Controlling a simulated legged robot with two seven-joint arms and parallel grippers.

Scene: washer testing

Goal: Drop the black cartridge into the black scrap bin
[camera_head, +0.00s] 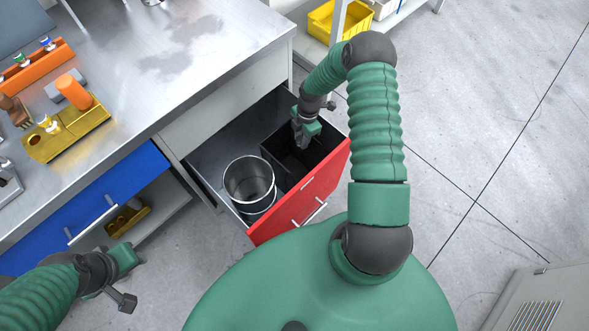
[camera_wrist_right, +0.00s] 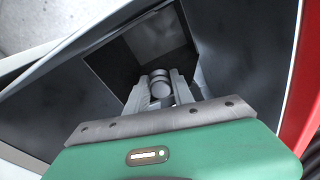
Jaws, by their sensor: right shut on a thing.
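The black scrap bin (camera_head: 277,156) stands in the open red-fronted drawer, at its back right. It also shows in the right wrist view (camera_wrist_right: 112,66). My right gripper (camera_head: 300,140) points down over the bin's opening. In the right wrist view its fingers (camera_wrist_right: 160,88) are shut on a small dark grey cylinder, the cartridge (camera_wrist_right: 159,77), with the bin's interior behind it. In the head view the cartridge is too small and hidden to make out. My left gripper (camera_head: 125,300) is at the lower left, away from the drawer; its finger opening is unclear.
A round metal bin (camera_head: 249,180) stands in the drawer beside the black bin. The red drawer front (camera_head: 300,204) juts out near my body. The steel worktop (camera_head: 175,50) holds an orange rack (camera_head: 38,66) and a yellow fixture (camera_head: 68,130). A blue drawer (camera_head: 85,215) is below.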

